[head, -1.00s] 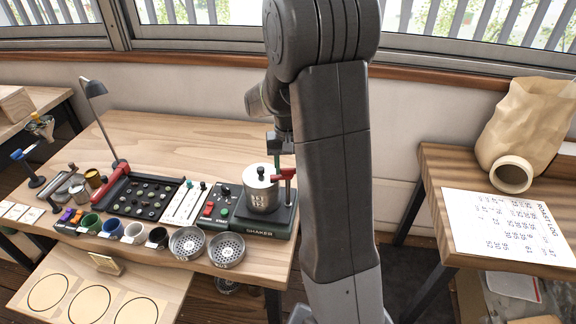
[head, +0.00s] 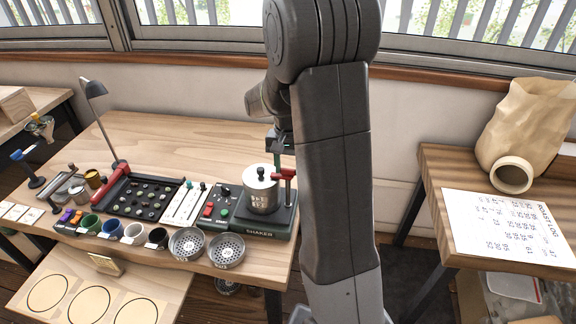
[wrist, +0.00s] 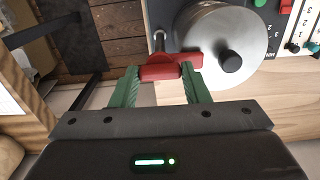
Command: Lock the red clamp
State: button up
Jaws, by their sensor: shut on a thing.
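The red clamp (head: 283,173) stands at the right side of the shaker (head: 262,233), beside the steel canister (head: 260,188) with its black knob. In the wrist view the red clamp (wrist: 170,68) lies between the green fingertips of my gripper (wrist: 167,75), and its bar reaches to the edge of the canister lid (wrist: 222,42). My gripper is shut on the clamp. In the head view my arm hides part of the gripper (head: 279,150), which is above the clamp's right side.
Two round sieves (head: 226,250) stand in front of the shaker. Several cups and a black bean tray (head: 145,196) are to its left. A lamp (head: 96,92) rises behind the tray. The table behind the shaker is clear.

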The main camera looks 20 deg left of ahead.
aim_at(288, 169)
jog(key=o, duration=1)
notch_tip(288, 169, up, 14)
jog(key=shift+f+b, duration=0.1)
jog(key=shift+b, duration=0.2)
jog(key=shift+f, duration=0.1)
notch_tip(288, 169, down, 14)
jog(key=shift+r+p, duration=0.15)
jog(key=shift+p, duration=0.15)
dwell(0.3)
